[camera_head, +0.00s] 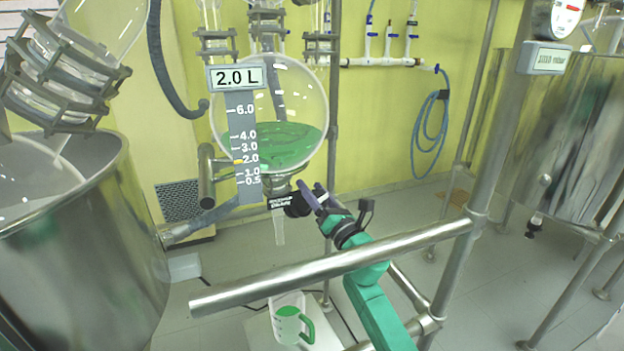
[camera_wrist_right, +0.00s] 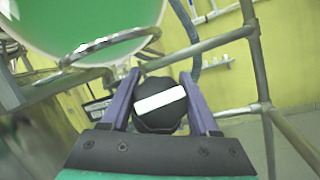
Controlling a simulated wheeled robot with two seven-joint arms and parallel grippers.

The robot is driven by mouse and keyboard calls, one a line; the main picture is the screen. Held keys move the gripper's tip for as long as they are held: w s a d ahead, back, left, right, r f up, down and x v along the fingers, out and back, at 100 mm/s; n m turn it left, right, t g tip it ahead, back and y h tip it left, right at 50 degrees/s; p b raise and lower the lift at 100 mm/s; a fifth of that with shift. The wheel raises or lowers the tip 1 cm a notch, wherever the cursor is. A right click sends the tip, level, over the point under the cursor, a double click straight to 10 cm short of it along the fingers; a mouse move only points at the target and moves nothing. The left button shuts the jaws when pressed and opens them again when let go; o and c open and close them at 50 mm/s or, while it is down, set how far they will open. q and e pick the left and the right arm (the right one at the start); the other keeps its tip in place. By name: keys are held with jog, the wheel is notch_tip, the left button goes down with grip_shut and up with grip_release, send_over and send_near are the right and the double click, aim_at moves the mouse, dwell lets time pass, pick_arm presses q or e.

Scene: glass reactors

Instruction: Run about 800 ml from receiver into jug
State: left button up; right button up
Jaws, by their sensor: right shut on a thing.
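The receiver (camera_head: 268,85) is a round glass vessel with green liquid in its lower part. Its sign (camera_head: 236,77) reads 2.0 L, and a yellow mark sits near 2.0 on the grey scale (camera_head: 243,125). Below it are a black valve knob (camera_head: 297,203) and a clear outlet tube (camera_head: 279,231); I see no green stream under the tube. My right gripper (camera_head: 311,196) is shut on the knob, which shows a white bar between the purple fingers in the wrist view (camera_wrist_right: 160,102). The white jug (camera_head: 288,326) with a green handle stands low, roughly below the outlet. My left gripper is out of view.
A steel rail (camera_head: 340,268) crosses in front of my right arm, joined to an upright post (camera_head: 478,170). A large steel vessel (camera_head: 85,255) stands at left, another (camera_head: 565,150) at right. A blue hose (camera_head: 430,130) hangs on the back wall.

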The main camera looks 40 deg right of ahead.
aim_at(323, 204)
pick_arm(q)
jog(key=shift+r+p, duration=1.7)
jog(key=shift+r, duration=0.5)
pick_arm(e)
jog(key=shift+d+f+m+g+h, duration=0.15)
jog(key=shift+m+g+h, duration=0.35)
jog(key=shift+m+h, duration=0.4)
jog(key=shift+d+m+g+h, duration=0.1)
jog(key=shift+m+g+h, duration=0.5)
jog(key=shift+m, duration=0.5)
jog(key=o, duration=1.4)
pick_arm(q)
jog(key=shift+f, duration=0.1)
pick_arm(e)
jog(key=shift+s, duration=0.1)
jog(key=b+v, duration=0.1)
jog(key=v, duration=0.2)
jog(key=b+v, duration=0.1)
jog(key=v, duration=0.3)
jog(key=shift+f, duration=0.25)
jog(key=shift+s+a+r, duration=0.1)
jog(key=shift+s, duration=0.1)
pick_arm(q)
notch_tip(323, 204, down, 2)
pick_arm(e)
jog(key=shift+w, duration=0.1)
